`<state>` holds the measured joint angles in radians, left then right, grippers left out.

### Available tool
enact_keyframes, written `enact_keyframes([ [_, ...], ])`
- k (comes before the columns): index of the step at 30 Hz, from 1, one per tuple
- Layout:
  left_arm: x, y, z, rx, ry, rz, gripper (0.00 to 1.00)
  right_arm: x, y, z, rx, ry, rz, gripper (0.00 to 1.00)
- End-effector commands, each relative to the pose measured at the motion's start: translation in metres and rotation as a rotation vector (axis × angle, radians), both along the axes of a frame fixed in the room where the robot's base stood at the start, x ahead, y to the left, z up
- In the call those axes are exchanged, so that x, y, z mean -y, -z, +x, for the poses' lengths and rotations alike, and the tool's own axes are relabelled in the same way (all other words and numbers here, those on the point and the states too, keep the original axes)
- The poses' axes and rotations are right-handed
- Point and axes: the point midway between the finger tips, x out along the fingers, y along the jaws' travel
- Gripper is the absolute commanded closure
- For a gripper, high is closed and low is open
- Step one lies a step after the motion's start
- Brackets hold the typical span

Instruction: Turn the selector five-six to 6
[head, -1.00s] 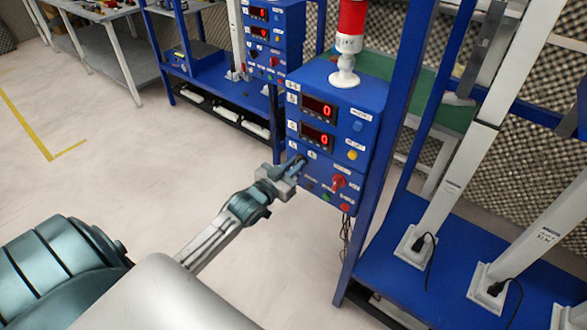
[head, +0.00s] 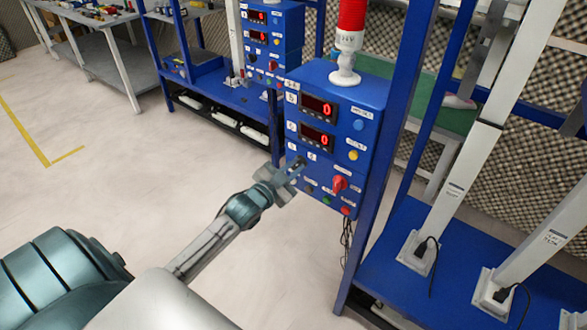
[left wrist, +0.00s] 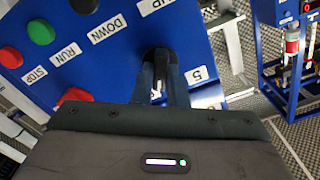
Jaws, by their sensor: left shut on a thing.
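The blue control box (head: 372,92) has red-digit displays, buttons and a red knob (head: 340,184). My left gripper (head: 297,165) reaches its front panel from the left. In the left wrist view, the gripper's fingers (left wrist: 160,88) are shut on a black selector knob (left wrist: 158,55), which they partly cover. A label "5" (left wrist: 197,74) sits just right of the fingers. The label "DOWN" (left wrist: 109,28) is to the left, and a label ending in "UP" is above. The exact angle of the knob's pointer is hard to tell. My right gripper is not in view.
A red signal lamp (head: 350,30) stands on the box. A blue frame post (head: 392,130) rises close to its right. Another similar blue box (head: 288,40) stands behind. A blue shelf (head: 400,290) with white posts lies at right. The floor at left is clear.

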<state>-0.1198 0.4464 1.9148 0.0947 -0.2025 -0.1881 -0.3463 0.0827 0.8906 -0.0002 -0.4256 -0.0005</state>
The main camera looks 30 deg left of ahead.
Motion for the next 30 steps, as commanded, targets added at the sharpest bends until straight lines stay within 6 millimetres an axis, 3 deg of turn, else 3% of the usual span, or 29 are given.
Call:
enact_keyframes([
  [8, 0.0, 0.001, 0.0, -0.001, -0.001, 0.003, 1.0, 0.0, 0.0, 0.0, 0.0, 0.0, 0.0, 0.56],
  [9, 0.0, 0.001, 0.0, -0.001, -0.001, 0.003, 0.8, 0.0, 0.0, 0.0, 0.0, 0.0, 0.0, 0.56],
  [12, 0.0, 0.001, 0.0, -0.002, -0.001, 0.002, 0.65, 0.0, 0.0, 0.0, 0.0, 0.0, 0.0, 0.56],
  [23, -0.001, 0.001, -0.004, -0.002, -0.001, 0.001, 0.65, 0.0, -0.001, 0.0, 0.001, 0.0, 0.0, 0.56],
  [30, -0.002, 0.0, -0.027, -0.003, 0.0, 0.005, 0.65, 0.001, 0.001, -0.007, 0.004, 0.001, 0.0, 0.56],
])
